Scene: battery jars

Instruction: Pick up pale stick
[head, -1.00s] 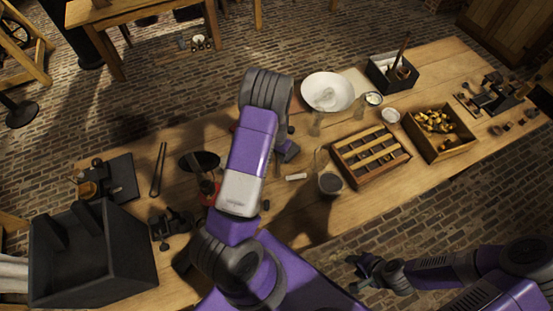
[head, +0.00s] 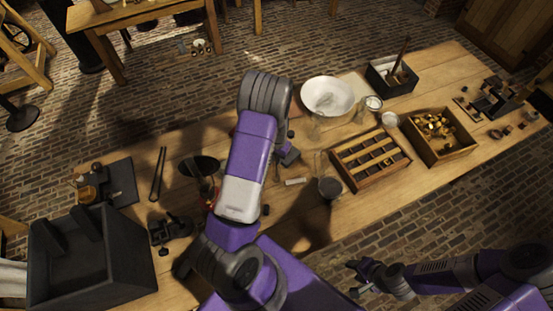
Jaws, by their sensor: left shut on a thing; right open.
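The pale stick (head: 295,181), short and whitish, shows in the middle of the head view, just right of my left arm's white link. My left gripper (head: 284,166) is close above it in the picture. It is shut on the pale stick, though its fingertips are mostly hidden behind the arm, and I cannot tell whether the stick is clear of the table. My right gripper (head: 357,277) is open and empty, in front of the table's near edge.
A glass jar with dark contents (head: 330,188) stands right of the stick. Farther right are a slotted wooden rack (head: 345,168) and a wooden box of brass pieces (head: 465,152). A white bowl (head: 328,96) is behind. A black box (head: 95,285) stands at the left.

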